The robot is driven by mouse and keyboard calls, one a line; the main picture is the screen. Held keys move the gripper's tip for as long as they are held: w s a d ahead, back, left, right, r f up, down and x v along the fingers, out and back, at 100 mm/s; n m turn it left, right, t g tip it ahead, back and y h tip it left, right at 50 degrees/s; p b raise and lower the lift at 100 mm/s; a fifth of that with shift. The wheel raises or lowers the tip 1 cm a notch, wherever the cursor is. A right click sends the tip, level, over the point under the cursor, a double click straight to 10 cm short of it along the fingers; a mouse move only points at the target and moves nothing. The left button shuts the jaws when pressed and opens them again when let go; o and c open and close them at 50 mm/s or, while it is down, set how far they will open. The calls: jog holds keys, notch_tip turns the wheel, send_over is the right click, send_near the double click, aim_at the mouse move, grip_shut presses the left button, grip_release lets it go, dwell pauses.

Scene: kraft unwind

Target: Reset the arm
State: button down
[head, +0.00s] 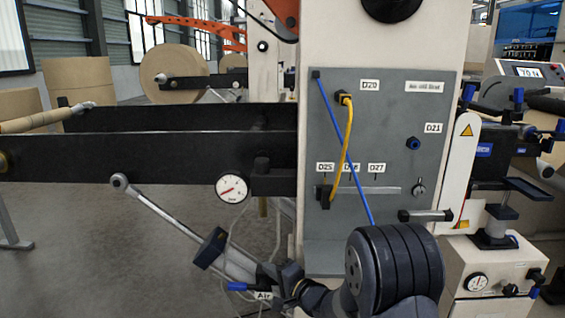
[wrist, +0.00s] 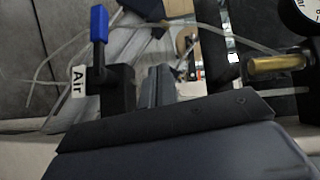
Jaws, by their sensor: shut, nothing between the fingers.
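My arm (head: 395,268) comes up in front of the machine at the bottom of the head view. Its end reaches left, low beside the air valve with a blue handle (head: 250,287) and an "Air" label. In the wrist view my gripper (wrist: 158,85) is shut and empty, its fingers partly hidden behind its dark body. The blue valve handle (wrist: 99,24) stands upright just left of the fingers there. I cannot tell whether the gripper touches the valve.
A grey panel (head: 393,135) carries a yellow cable (head: 348,128) and a blue cable (head: 343,145). A pressure gauge (head: 232,188) hangs under a long black beam (head: 150,158). A slanted metal rod (head: 165,217) lies left of the gripper. Open floor (head: 90,240) shows at left.

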jog(key=shift+d+f+m+t+y+b, duration=0.15)
jog(key=shift+d+f+m+t+b, duration=0.1)
jog(key=shift+d+b, duration=0.3)
jog(key=shift+d+f+m+t+y+b, duration=0.15)
jog(key=shift+d+m+b, duration=0.15)
jog(key=shift+b, duration=0.3)
jog(key=shift+s+a+r, duration=0.1)
